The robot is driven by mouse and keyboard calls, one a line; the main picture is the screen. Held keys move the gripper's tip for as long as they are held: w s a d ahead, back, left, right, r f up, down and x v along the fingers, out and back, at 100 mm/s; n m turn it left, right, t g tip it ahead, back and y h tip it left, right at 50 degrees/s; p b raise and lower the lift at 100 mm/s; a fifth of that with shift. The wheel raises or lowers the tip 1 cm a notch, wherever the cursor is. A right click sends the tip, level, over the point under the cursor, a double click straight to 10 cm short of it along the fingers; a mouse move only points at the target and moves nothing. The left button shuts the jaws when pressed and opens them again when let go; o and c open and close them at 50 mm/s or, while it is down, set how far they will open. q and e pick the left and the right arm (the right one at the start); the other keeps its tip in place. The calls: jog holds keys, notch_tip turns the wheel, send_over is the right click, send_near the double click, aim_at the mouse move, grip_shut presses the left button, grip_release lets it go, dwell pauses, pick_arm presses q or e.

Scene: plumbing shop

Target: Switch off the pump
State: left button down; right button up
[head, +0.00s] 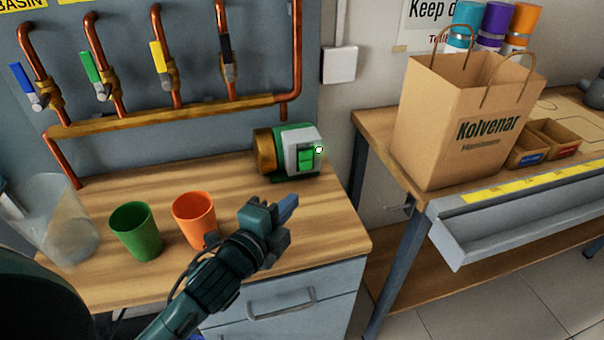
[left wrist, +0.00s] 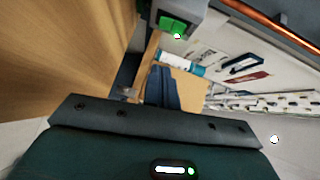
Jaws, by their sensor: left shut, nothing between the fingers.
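The pump (head: 287,150) stands at the back right of the wooden counter, with a brass end, a green body and a grey front box. A green rocker switch (head: 306,159) is on that box, with a small white light beside it. The pump also shows at the top of the left wrist view (left wrist: 183,18), with part of its green switch. My left gripper (head: 290,207) is shut and empty, above the counter's front right, in front of the pump and apart from it. Its fingers (left wrist: 162,88) show in the left wrist view. My right gripper is out of view.
An orange cup (head: 195,218), a green cup (head: 136,230) and a clear container (head: 68,225) stand on the counter (head: 240,190). Copper pipes with coloured valve levers (head: 160,62) are on the wall behind. A paper bag (head: 455,125) stands on the right-hand bench.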

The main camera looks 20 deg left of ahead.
pick_arm(q)
send_near(311, 165)
jog(key=w+d, duration=0.2)
jog(key=d, duration=0.1)
jog(key=shift+w+d, duration=0.25)
jog(key=shift+w, duration=0.05)
jog(key=shift+w+a+f, duration=0.25)
jog(key=shift+w+a, duration=0.5)
jog(key=shift+w, duration=0.3)
jog(key=shift+w+a+f, duration=0.1)
jog(key=shift+w+a, duration=0.3)
jog(key=shift+w, duration=0.15)
